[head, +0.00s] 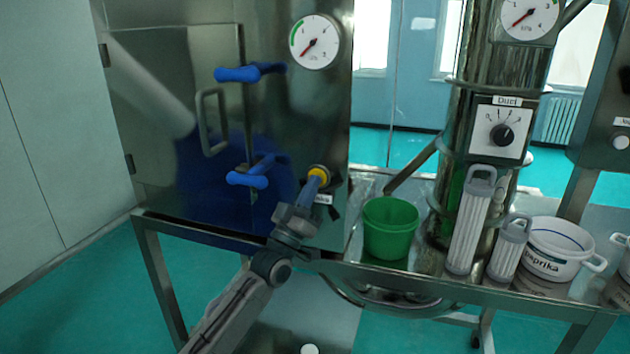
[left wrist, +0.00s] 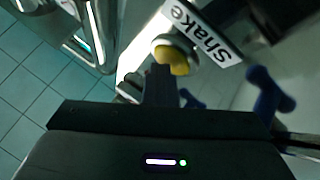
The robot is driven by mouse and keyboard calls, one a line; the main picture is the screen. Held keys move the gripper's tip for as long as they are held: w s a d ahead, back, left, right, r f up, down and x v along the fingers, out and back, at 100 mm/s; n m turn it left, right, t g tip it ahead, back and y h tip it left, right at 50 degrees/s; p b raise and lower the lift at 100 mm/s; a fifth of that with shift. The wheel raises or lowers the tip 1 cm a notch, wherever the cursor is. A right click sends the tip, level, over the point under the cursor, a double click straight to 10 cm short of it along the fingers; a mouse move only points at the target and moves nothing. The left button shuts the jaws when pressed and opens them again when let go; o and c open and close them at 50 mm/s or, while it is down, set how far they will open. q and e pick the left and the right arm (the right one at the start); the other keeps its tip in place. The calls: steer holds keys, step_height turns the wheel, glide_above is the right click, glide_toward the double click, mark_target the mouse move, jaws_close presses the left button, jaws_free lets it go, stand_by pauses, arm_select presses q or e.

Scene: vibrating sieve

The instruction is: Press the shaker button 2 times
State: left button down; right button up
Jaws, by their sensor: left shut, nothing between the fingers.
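The shaker button (head: 319,173) is a yellow round knob on the front of the steel cabinet, low and right of the blue handles. In the left wrist view it shows as a yellow button (left wrist: 172,58) in a pale ring, beside a label reading "Shake" (left wrist: 201,34). My left gripper (head: 308,191) is shut and empty, with its fingertips right at the button's lower side. In the left wrist view the fingertips (left wrist: 160,72) overlap the button's edge; I cannot tell whether they touch or press it. My right gripper is not in view.
Blue handles (head: 250,73) and a grey door handle (head: 209,122) stick out from the steel cabinet (head: 180,60). A green bucket (head: 390,228), grey filter-like cylinders (head: 470,225) and a white "Paprika" bucket (head: 557,250) stand on the bench to the right.

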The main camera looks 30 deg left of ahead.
arm_select(q)
steer(key=shift+s+d+f+y+p, duration=0.1)
steer(key=shift+s+d+y+p, duration=0.05)
steer(key=shift+s+p, duration=0.4)
steer(key=shift+s+d+y+p, duration=0.1)
steer(key=shift+s+y+p, duration=0.05)
steer(key=shift+s+p, duration=0.35)
steer(key=s+p, duration=0.2)
steer(key=s+d+p, duration=0.1)
steer(key=s+p, duration=0.1)
steer(key=s, duration=0.1)
steer(key=shift+d, duration=0.1)
stand_by(2.3)
